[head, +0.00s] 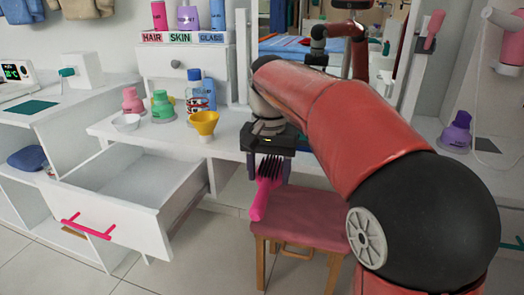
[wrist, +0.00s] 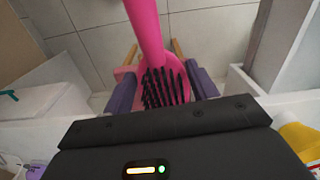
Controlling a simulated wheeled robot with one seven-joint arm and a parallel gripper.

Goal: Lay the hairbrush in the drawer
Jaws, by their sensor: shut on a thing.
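The pink hairbrush (head: 262,198) with dark bristles hangs from my gripper (head: 270,158) above the pink stool, its handle pointing down toward the front. In the wrist view the hairbrush (wrist: 150,35) has its bristled head between the two purple-grey fingers of my gripper (wrist: 162,88), which are shut on it. The open drawer (head: 137,184) is left of my gripper in the head view. It is pulled out under the white table, and the visible part of its inside is empty. It has a pink bar handle (head: 87,227) on its front.
The white table (head: 228,138) bears a yellow funnel-shaped item (head: 204,125), a white bowl (head: 126,122) and several bottles near its edge. A pink-topped stool (head: 305,217) stands below my gripper. White shelves (head: 30,195) stand left of the drawer.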

